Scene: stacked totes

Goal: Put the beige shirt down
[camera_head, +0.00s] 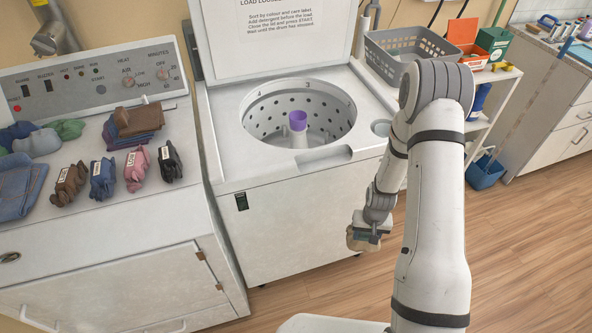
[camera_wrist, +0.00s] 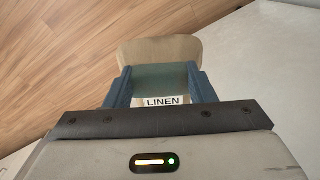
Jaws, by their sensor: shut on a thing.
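The beige shirt (camera_wrist: 158,50) is held in my gripper (camera_wrist: 160,88), between its two blue fingers, with a white tag reading LINEN on it. In the head view the beige shirt (camera_head: 356,241) shows as a small bundle under my gripper (camera_head: 368,226). My gripper is shut on it, in front of the washer's right front side and above the wooden floor. Part of the shirt is hidden behind the gripper.
The open top-load washer (camera_head: 270,160) has an empty-looking drum with a purple-topped post. Several labelled clothes bundles (camera_head: 102,178) lie on the dryer top at left. A grey basket (camera_head: 405,50) stands on a shelf cart at right. Wooden floor (camera_head: 530,240) is clear.

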